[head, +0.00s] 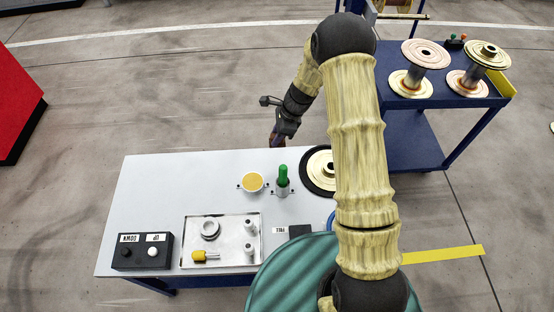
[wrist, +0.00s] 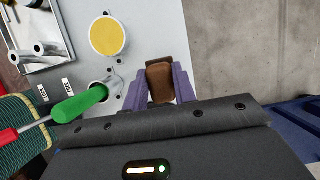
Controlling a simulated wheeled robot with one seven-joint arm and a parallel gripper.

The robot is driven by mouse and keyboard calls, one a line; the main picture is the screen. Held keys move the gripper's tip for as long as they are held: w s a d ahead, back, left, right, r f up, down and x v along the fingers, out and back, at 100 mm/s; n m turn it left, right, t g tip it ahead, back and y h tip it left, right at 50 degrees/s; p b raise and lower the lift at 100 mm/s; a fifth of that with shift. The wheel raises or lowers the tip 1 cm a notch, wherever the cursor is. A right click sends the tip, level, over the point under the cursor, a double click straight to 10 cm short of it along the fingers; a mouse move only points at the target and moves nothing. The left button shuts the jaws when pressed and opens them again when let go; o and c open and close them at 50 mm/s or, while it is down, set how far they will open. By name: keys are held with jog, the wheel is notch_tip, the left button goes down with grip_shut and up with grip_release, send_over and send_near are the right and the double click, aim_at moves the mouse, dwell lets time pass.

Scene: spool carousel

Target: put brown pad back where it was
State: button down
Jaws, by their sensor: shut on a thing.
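The brown pad (wrist: 160,82) is between the two purple fingers of my gripper (wrist: 160,88) in the wrist view, and the fingers are shut on it. In the head view my gripper (head: 274,139) is beyond the far edge of the white table (head: 150,190), or over it; its height is hard to tell. The pad is too small to make out there. A round holder with a yellow-orange top (head: 252,182) stands on the table near that edge; it also shows in the wrist view (wrist: 107,36).
A green-handled tool (head: 282,178) stands in a metal holder beside the yellow-topped one. A metal tray (head: 228,255) with small parts and a black button box (head: 142,251) are at the front. A blue cart (head: 420,120) with spools stands at right. The table's left part is clear.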

notch_tip(320, 180, down, 6)
jog(key=shift+f, duration=0.1)
dwell(0.4)
jog(key=shift+f, duration=1.85)
jog(key=shift+f, duration=0.15)
jog(key=c, duration=1.1)
grip_release()
jog(key=v, duration=1.2)
